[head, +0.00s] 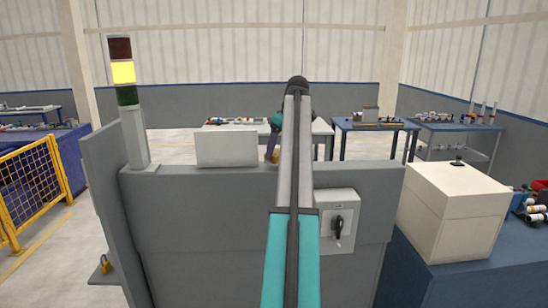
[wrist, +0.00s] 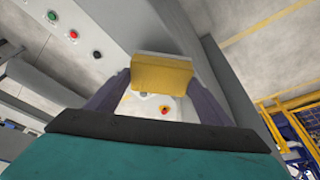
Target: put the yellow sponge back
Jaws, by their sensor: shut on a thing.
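The yellow sponge (wrist: 161,72) is in the wrist view, a block between the two dark fingers of my gripper (wrist: 160,88). The fingers are shut on its two sides. Below the sponge a pale surface (wrist: 140,106) shows, with a small red and yellow part (wrist: 164,110) on it. I cannot tell how far the sponge is above that surface.
A signal tower (head: 124,95) with its yellow lamp lit stands on the cabinet's left. A cream box (head: 452,210) stands at right. A yellow fence (head: 32,182) is at far left.

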